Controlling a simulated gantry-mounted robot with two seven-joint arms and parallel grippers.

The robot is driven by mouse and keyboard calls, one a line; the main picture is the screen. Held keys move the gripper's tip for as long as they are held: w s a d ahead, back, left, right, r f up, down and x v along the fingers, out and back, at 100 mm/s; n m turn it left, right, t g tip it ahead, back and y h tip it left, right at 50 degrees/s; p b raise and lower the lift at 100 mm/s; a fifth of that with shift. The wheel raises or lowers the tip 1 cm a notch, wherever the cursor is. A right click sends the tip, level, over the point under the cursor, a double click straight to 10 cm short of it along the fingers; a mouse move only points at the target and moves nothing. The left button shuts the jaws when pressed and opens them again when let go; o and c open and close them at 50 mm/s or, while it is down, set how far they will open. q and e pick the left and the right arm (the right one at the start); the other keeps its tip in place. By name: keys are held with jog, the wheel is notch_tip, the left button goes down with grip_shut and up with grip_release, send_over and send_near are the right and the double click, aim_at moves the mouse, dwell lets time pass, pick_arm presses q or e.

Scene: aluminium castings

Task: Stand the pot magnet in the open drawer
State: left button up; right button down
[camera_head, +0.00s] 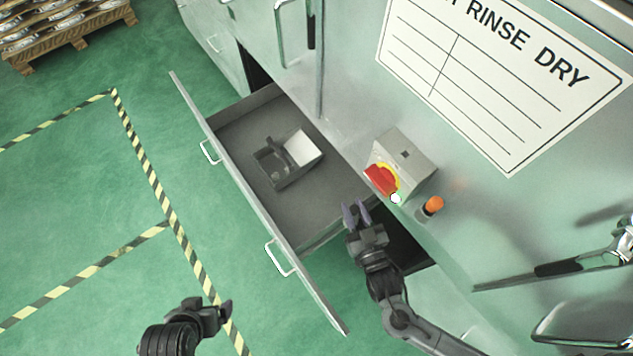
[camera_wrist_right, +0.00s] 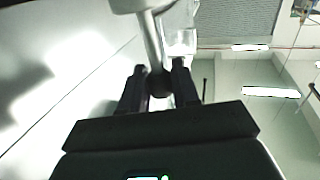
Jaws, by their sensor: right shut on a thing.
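The drawer (camera_head: 225,123) stands open below the cabinet front, with bare grey floor around a small box. My right gripper (camera_head: 354,211) is at the drawer's right end, by the cabinet front. In the right wrist view, its fingers (camera_wrist_right: 160,85) are shut on the pot magnet (camera_wrist_right: 152,40). A dark rounded knob is between the fingers, and a metal stem runs up from it to a pale wide part cut by the top edge. I cannot make out the magnet in the head view. My left gripper (camera_head: 226,308) is over the green floor, outside the drawer; its jaw gap is unclear.
A small grey box (camera_head: 290,177) with a white part and a dark upright divider sits in the drawer. A switch box with a red knob (camera_head: 380,179) and an orange-topped button (camera_head: 433,205) project from the cabinet near my right gripper. Bare drawer floor surrounds the box.

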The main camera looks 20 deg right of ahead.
jog(key=w+a+f+b, duration=0.2)
jog(key=w+f+b, duration=0.8)
jog(key=b, duration=0.5)
jog(key=shift+w+a+f, duration=0.2)
jog(key=shift+w+a, duration=0.05)
jog(key=shift+w, duration=0.05)
jog(key=shift+f, duration=0.2)
jog(key=shift+f+b, duration=0.3)
jog(key=shift+f, duration=0.15)
jog(key=c, duration=0.8)
grip_release()
